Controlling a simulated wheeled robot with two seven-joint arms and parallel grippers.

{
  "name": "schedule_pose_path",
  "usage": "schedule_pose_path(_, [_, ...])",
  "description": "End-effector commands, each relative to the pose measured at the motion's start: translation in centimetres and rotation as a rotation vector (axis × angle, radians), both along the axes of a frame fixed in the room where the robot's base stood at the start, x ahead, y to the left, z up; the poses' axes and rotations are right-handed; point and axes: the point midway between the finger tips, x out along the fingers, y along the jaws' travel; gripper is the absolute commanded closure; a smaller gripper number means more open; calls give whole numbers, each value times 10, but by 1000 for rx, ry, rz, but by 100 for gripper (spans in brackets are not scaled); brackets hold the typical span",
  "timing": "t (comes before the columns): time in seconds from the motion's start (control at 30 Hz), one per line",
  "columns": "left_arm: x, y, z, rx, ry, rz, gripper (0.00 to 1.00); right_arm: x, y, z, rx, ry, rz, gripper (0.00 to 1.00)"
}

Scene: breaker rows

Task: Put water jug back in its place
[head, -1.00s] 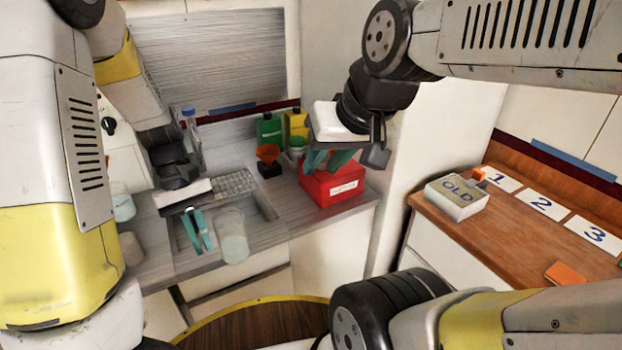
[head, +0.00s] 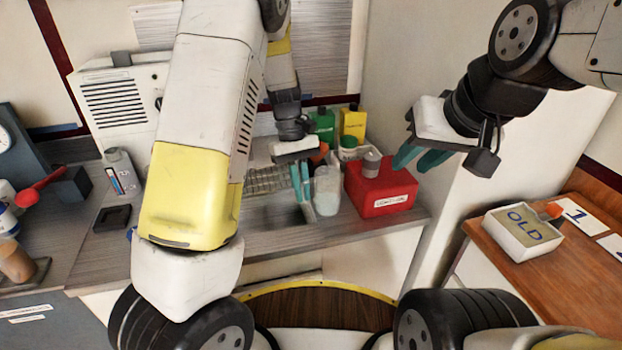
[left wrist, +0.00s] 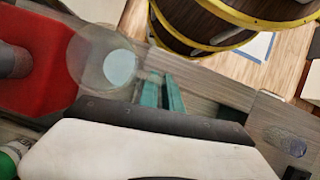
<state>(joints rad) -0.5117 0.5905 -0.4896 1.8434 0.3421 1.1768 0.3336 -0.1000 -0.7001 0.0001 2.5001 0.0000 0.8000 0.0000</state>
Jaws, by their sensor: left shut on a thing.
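The water jug (head: 327,191) is a translucent, pale cylinder near the front of the grey counter, left of a red box. My left gripper (head: 301,183) has its teal fingers down at the jug's left side and is shut on it; the exact grip point, perhaps a handle, is hard to see. In the left wrist view the jug (left wrist: 98,62) shows round and see-through beside the close-set fingers (left wrist: 164,92). I cannot tell whether the jug touches the counter. My right gripper (head: 422,158) is empty, its fingers apart, right of the red box.
The red box (head: 381,190), with a grey round top piece, stands close right of the jug. Green (head: 322,125) and yellow (head: 353,123) containers stand behind. A drying rack (head: 265,181) lies left.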

Motion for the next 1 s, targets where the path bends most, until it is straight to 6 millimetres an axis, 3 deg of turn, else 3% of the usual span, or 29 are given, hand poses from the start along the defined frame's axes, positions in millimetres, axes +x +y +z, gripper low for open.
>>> schedule_pose_path(0.1, [21,-6,-3,1,0,0,100,0,0,0,0,0,0,70])
schedule_pose_path(0.23, [32,-10,-3,0,0,0,100,0,0,0,0,0,0,70])
schedule_pose_path(0.37, [33,-11,-9,0,2,0,100,0,0,0,0,0,0,70])
schedule_pose_path(0.6, [33,-10,-38,1,3,0,100,0,0,0,0,0,0,70])
schedule_pose_path(0.97, [33,-10,-41,0,1,0,100,0,0,0,0,0,0,70])
schedule_pose_path(1.0, [33,-10,-41,0,0,0,86,0,0,0,0,0,0,70])
